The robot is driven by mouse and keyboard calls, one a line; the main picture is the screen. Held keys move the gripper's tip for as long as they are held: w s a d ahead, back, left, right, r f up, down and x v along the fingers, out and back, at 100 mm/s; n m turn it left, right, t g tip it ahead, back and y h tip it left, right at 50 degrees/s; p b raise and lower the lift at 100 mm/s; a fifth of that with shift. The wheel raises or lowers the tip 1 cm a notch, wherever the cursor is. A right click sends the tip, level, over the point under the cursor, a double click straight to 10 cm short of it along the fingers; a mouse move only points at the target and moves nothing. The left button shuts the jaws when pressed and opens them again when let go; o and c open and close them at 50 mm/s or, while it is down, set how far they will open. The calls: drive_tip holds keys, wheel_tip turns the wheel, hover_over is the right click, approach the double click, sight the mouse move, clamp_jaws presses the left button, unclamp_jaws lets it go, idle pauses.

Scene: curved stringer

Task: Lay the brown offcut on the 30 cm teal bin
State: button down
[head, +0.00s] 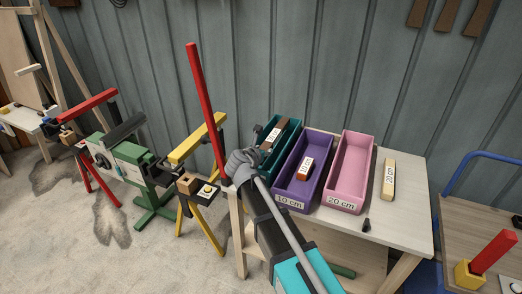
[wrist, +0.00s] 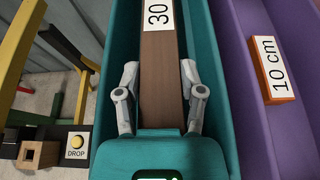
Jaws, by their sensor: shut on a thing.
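The brown offcut (wrist: 162,70) is a long bar with a white "30" label on top. My gripper (wrist: 160,75) is shut on it, one finger on each side. The offcut lies lengthwise between the walls of the teal bin (wrist: 211,60). In the head view the offcut (head: 282,122) shows at the teal bin (head: 293,130), and my gripper (head: 255,150) is at the bin's near left part. I cannot tell whether the offcut touches the bin floor. The bin's front and any label on it are hidden by my arm.
The purple 10 cm bin (head: 318,160) with an orange block (head: 305,169) stands beside the teal bin. The pink 20 cm bin (head: 350,170) and a yellow block (head: 388,180) are further right on the table (head: 408,215). A tall red bar (head: 203,100) rises left of my gripper.

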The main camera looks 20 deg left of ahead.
drive_tip(key=shift+f, duration=0.1)
drive_tip(key=shift+c, duration=1)
unclamp_jaws()
drive_tip(key=shift+d, duration=0.1)
drive_tip(key=shift+r+p, duration=0.5)
drive_tip(key=shift+s+r, duration=0.25)
drive_tip(key=shift+r, duration=0.05)
drive_tip(key=p+v, duration=0.4)
drive_tip(key=v, duration=0.7)
drive_tip(key=shift+s+p, duration=0.2)
drive_tip(key=shift+p, duration=0.15)
